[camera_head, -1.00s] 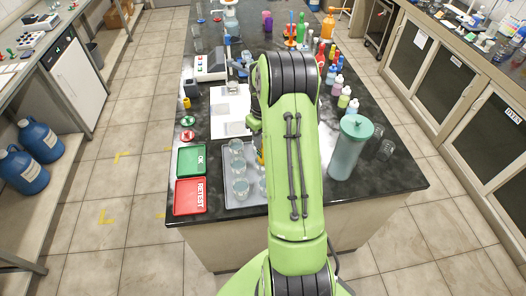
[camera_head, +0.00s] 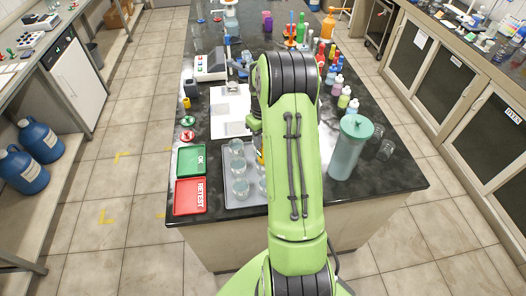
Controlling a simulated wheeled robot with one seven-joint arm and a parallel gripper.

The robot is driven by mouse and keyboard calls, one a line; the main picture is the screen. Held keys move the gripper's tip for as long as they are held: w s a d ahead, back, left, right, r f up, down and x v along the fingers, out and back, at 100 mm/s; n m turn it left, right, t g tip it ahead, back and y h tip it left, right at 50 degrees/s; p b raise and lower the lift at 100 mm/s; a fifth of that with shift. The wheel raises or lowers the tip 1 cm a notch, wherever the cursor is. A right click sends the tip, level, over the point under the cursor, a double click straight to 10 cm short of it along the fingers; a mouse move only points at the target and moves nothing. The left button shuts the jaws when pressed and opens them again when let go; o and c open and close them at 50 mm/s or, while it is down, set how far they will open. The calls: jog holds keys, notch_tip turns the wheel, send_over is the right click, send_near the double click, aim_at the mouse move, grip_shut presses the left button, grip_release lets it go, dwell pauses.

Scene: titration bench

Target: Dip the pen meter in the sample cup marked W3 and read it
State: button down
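Several clear glass cups (camera_head: 240,187) stand on a grey tray (camera_head: 236,202) at the front of the bench; no W3 mark is legible. My raised green arm covers the right part of the tray. A thin yellow-orange piece shows at the arm's left edge above the tray; I cannot tell whether it is the pen meter. My gripper's fingers are hidden behind the arm, so what they hold does not show.
A green OK tray (camera_head: 191,160) and a red RETEST tray (camera_head: 190,196) lie left of the cups. A teal-lidded container (camera_head: 349,150) and glass beakers (camera_head: 386,150) stand to the right. Bottles (camera_head: 344,97) line the right side. A white instrument (camera_head: 211,66) stands further back.

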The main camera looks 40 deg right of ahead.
jog(key=shift+r, duration=0.1)
dwell(0.4)
jog(key=shift+r+p, duration=2.2)
jog(key=shift+r, duration=0.75)
jog(key=shift+r+p, duration=1.5)
jog(key=shift+r, duration=0.5)
jog(key=shift+f, duration=0.15)
